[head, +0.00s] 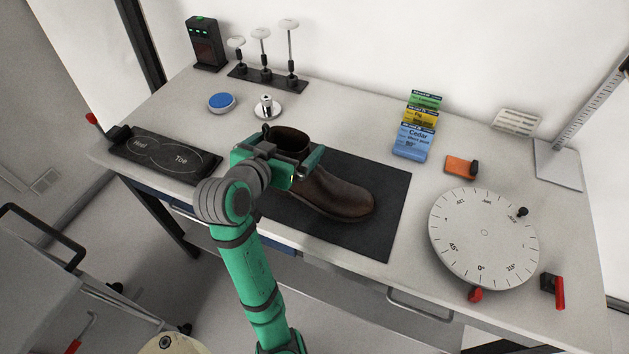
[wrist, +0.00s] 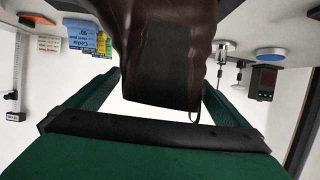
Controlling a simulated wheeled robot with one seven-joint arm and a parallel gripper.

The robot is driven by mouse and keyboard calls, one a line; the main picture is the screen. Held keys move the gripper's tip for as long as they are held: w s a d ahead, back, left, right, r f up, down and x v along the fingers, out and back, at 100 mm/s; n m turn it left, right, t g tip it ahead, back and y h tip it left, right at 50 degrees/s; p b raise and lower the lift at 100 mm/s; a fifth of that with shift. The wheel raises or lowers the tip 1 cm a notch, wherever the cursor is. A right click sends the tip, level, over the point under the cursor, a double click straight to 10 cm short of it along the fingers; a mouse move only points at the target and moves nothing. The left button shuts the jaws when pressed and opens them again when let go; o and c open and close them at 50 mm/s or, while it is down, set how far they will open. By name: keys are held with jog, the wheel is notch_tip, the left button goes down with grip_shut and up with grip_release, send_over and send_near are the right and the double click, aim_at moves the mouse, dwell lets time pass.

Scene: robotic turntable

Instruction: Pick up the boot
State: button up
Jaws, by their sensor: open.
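A dark brown leather boot (head: 337,193) stands upright on a black mat (head: 389,192) on the table, its toe pointing right and toward the front. My gripper (head: 290,152) is at the boot's heel end, partly hiding the shaft in the head view. In the wrist view, which is upside down, the back of the boot (wrist: 163,62) fills the upper middle. The fingers of my gripper (wrist: 160,95) stand open on either side of the heel, with gaps showing. I see no firm contact with the boot.
A round white dial turntable (head: 484,238) stands at the right. A Heel/Toe pad (head: 165,156) lies at the left. Behind are a blue button (head: 221,101), a small metal stand (head: 267,108), several white-topped posts (head: 263,60) and coloured cards (head: 414,141).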

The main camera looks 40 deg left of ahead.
aim_at(293, 141)
jog(key=x, duration=0.3)
jog(key=shift+w+f, duration=0.15)
jog(key=shift+w, duration=0.1)
jog(key=c, duration=1.8)
jog(key=shift+o, duration=0.2)
